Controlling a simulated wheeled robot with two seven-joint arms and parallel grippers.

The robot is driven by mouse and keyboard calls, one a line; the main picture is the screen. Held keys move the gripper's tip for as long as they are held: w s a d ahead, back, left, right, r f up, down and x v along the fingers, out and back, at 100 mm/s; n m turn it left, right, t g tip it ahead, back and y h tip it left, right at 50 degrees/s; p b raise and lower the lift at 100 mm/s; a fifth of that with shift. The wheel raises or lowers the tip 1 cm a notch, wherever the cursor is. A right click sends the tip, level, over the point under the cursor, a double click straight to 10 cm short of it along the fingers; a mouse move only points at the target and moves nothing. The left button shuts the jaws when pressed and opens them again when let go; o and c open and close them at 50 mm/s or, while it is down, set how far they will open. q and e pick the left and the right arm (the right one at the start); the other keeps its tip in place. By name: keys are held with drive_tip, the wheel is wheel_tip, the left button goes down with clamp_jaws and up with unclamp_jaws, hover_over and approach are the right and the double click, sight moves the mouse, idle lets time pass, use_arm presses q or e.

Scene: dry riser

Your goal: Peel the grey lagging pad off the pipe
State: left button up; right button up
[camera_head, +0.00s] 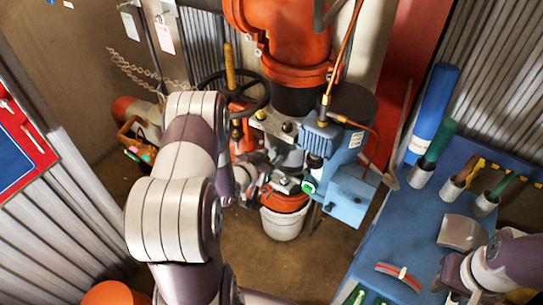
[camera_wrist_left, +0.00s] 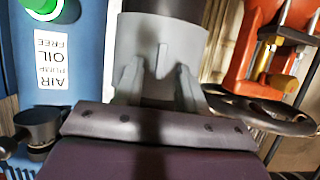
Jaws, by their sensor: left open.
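The grey lagging pad (camera_wrist_left: 160,35) wraps the dark pipe (camera_wrist_left: 178,8) in the left wrist view. In the head view a grey surface that looks like the pad (camera_head: 289,158) shows below the dark pipe, partly hidden by the blue pump. My left gripper (camera_wrist_left: 158,88) is open, its two grey fingers spread in front of the pad's lower part. I cannot tell whether they touch it. In the head view my left gripper (camera_head: 256,190) is mostly hidden among the pipework. My right gripper (camera_head: 452,276) is over the blue bench at the lower right; its fingers are unclear.
A blue pump (camera_head: 322,138) and blue box (camera_head: 350,195) stand close right of the pipe. A black handwheel (camera_head: 262,92) is at its left, a white bucket (camera_head: 283,223) below. The blue bench (camera_head: 405,225) holds a grey curved plate (camera_head: 463,232) and red curved piece (camera_head: 385,268).

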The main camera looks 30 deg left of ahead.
use_arm(q)
drive_tip(key=shift+x, duration=0.8)
clamp_jaws()
drive_tip(key=shift+s, duration=0.2)
